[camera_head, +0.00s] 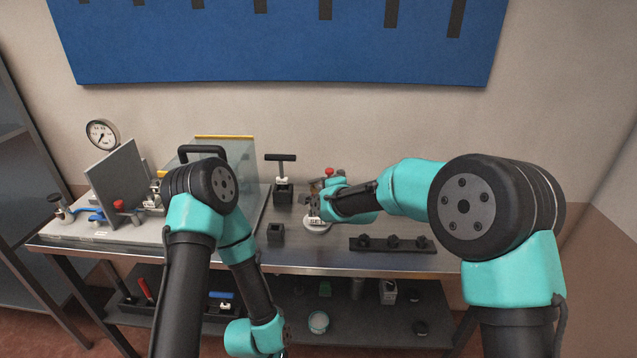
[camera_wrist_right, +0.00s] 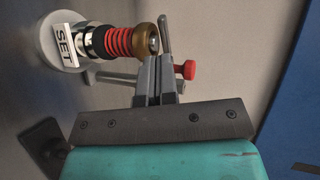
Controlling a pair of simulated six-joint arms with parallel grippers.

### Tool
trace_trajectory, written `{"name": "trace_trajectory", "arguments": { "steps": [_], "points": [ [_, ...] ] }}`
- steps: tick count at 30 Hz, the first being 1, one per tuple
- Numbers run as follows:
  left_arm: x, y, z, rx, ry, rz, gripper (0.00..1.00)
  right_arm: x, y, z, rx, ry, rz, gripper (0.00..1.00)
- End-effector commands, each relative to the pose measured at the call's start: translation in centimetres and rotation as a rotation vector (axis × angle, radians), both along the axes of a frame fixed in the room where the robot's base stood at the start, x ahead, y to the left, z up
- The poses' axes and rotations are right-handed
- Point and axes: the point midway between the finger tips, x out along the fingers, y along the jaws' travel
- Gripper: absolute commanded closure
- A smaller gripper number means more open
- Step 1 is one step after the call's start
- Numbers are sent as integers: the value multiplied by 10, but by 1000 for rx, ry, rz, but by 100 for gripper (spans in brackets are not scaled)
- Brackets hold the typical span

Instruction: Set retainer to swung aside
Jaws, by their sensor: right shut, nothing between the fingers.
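A small fixture stands on the bench behind my right gripper (camera_head: 313,207). In the right wrist view it has a pale round base (camera_wrist_right: 47,42), a white "SET" label (camera_wrist_right: 66,42), a red-and-black ribbed body (camera_wrist_right: 118,42) and a brass-coloured collar (camera_wrist_right: 145,40). A grey bar (camera_wrist_right: 113,78) and a red knob (camera_wrist_right: 187,69) show beside it; which part is the retainer I cannot tell for sure. My right gripper (camera_wrist_right: 153,65) is shut and empty, its tips close to the collar; contact is unclear. My left gripper is out of view.
A black T-handle (camera_head: 281,158) on a block stands left of the fixture. A small dark open block (camera_head: 276,233) and a dark rail (camera_head: 390,244) with knobs lie nearby. A clear-sided enclosure (camera_head: 240,160) and a gauge (camera_head: 101,134) are at left. The bench front (camera_head: 330,262) is bare.

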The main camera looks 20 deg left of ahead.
Motion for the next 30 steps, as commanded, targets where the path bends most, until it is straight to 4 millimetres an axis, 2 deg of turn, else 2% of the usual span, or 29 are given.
{"name": "trace_trajectory", "arguments": {
  "steps": [9,25,30],
  "points": [
    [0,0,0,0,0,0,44,29,25,-2,1,-1,0,100],
    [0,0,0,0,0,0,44,34,30,-1,0,0,0,100],
    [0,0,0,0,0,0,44,43,39,-2,1,0,0,100]
  ]
}}
